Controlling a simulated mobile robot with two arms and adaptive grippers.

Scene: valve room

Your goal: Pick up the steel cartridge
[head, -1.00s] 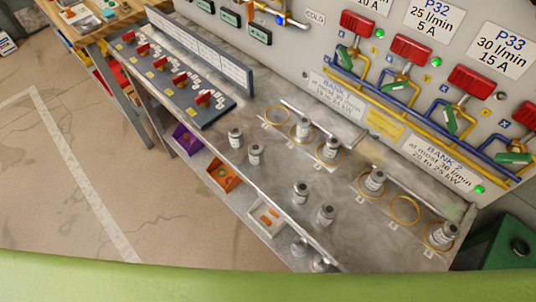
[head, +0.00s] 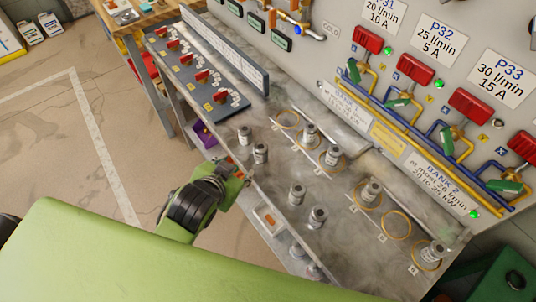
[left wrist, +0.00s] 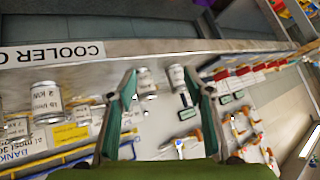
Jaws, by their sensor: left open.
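Several steel cartridges with pale labels stand on the grey metal bench. Two stand near its front edge, a rear one (head: 245,136) and a nearer one (head: 261,154). Another pair (head: 297,194) (head: 317,217) stands further right. Others stand at yellow rings, such as one at the back (head: 309,133). My left gripper (head: 228,170) is just off the bench's front edge, close to the first pair, apart from them. In the left wrist view my left gripper (left wrist: 160,78) is open and empty, with two cartridges (left wrist: 145,80) (left wrist: 177,77) beyond its fingertips. My right gripper is not in view.
The bench (head: 340,215) is clear between cartridges. A panel of red switches (head: 203,77) stands at its left end. Behind rise pipes and red-handled valves (head: 412,75). A purple bin (head: 203,135) and a bin with orange items (head: 269,219) hang along the front edge.

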